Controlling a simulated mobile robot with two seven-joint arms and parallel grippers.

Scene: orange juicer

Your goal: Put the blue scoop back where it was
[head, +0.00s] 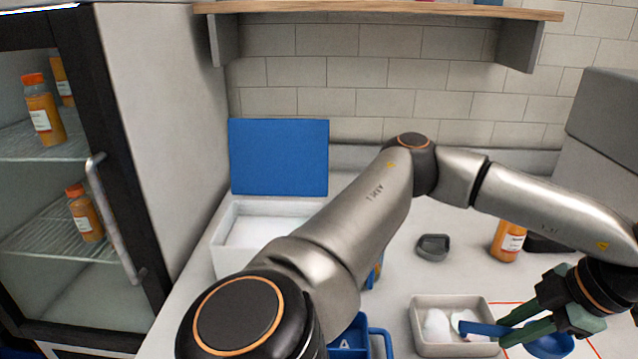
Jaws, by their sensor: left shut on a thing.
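The blue scoop (484,328) is at the lower right. Its handle extends left over a small grey tray (418,322) holding white lumps, and its rounded bowl (553,346) is at the right of my left gripper's fingers. My left gripper (510,328), with dark green fingers, is shut on the blue scoop. I cannot tell whether the scoop touches the tray. My left arm crosses the picture from lower left to right and hides part of the counter. My right gripper is not in view.
A white bin (222,243) with a raised blue lid (279,157) stands at the back left. Blue containers (379,343) are partly behind my arm. A dark grey lidlike object (433,247) and an orange bottle (508,241) stand on the counter. A glass-door fridge (75,190) is at left.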

